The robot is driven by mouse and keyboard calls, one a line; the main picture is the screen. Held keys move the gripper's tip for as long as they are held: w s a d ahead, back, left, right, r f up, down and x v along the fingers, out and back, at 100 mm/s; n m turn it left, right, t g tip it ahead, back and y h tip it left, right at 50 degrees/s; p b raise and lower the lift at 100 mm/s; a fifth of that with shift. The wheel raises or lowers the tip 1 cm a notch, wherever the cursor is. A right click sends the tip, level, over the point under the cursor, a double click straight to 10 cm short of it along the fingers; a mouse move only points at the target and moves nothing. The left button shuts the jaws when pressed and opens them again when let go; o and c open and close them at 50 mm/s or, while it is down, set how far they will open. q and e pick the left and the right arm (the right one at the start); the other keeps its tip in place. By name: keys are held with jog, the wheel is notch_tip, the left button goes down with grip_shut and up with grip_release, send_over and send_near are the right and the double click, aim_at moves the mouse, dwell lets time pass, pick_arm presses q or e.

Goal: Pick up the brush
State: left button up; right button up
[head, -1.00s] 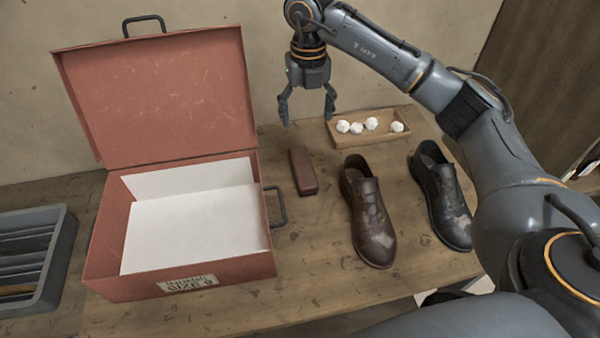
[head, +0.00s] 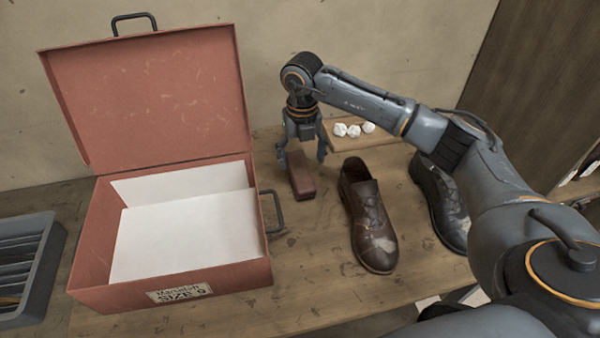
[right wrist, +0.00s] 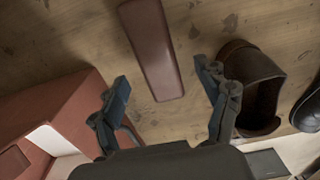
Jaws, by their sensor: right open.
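The brush (head: 301,178) is a reddish-brown oblong block lying on the wooden table, between the open red box and the brown shoe. It also shows in the right wrist view (right wrist: 152,48), ahead of the fingertips. My right gripper (head: 302,158) is open and empty, pointing down above the far part of the brush. In the right wrist view its two fingers (right wrist: 163,82) are spread wide, with the brush lying in line with the gap between them. Height above the brush is hard to tell. My left gripper is not in view.
The red box (head: 262,255) with white paper and a side handle stands left of the brush. A brown shoe (head: 372,225) and a dark shoe (head: 446,210) stand to the right. A tray (head: 345,146) with white balls is behind. A grey rack (head: 45,265) is far left.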

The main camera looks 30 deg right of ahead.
aim_at(300, 169)
jog(key=f, duration=0.1)
jog(key=f+p, duration=0.1)
jog(key=f, duration=0.2)
jog(key=shift+w+a+f, duration=0.15)
jog(key=shift+w+f, duration=0.05)
jog(key=shift+w, duration=0.05)
jog(key=shift+f+p, duration=0.3)
jog(key=shift+f, duration=0.15)
jog(key=c, duration=1.3)
jog(key=shift+r, duration=0.1)
